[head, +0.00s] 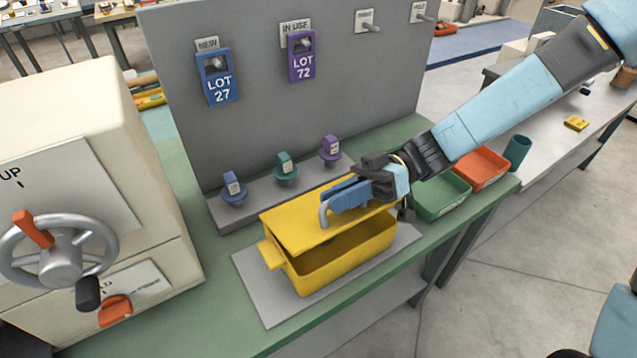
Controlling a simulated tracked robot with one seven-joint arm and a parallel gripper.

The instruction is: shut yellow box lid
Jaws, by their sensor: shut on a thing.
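The yellow box (345,262) stands on a grey mat (262,293) on the green bench. Its yellow lid (297,226) is tilted, partly open, with a dark gap along the front side. A grey handle (323,212) sticks up near the lid's front edge. My gripper (328,197) comes in from the upper right over the lid. Its blue fingers are shut on the lid handle. The fingers cover part of the handle and the lid's right part. The inside of the box is mostly hidden.
Behind the box, a grey ledge holds blue (233,188), green (286,168) and purple (330,150) knobs below an upright panel (200,140). Green (440,197) and orange (482,168) trays stand right of the box. A machine with a handwheel (62,262) is at left.

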